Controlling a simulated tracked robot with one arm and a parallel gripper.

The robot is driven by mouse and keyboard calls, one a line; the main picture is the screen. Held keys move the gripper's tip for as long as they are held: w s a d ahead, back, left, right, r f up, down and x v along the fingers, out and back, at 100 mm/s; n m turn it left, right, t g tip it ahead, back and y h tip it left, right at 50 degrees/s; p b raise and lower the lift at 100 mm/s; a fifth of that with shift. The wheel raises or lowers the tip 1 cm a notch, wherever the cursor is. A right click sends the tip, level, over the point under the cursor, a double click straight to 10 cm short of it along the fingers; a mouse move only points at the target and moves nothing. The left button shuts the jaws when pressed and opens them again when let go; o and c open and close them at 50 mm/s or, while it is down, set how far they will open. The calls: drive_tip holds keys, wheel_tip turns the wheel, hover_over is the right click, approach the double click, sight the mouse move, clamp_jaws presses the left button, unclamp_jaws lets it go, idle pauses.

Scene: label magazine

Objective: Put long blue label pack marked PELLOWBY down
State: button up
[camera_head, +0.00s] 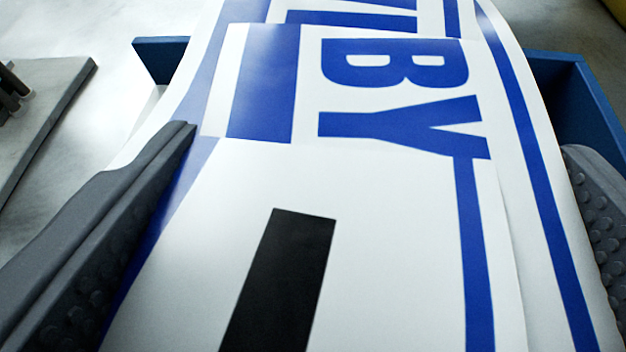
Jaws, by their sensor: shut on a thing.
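The long blue and white label pack (400,200) fills the middle of the view and runs away from me past the top edge. Large blue letters on it read "BY", with part of another letter above. A black bar is printed on its near part. My gripper (385,150) is shut on the pack, with one dark grey finger at its left side and the other at its right side. The pack's far end and its underside are hidden.
A blue tray or box (590,92) shows its walls behind and on both sides of the pack, which hides most of it. A grey plate with dark parts (45,110) lies at the left on a pale grey surface. A yellowish thing is cut off at the top right corner.

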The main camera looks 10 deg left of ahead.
drive_tip(key=shift+f+p, duration=0.4)
drive_tip(key=shift+f, duration=1.35)
drive_tip(key=shift+f+b, duration=0.5)
drive_tip(key=shift+f, duration=0.1)
drive_tip(key=o, duration=1.2)
drive_tip(key=shift+r, duration=0.1)
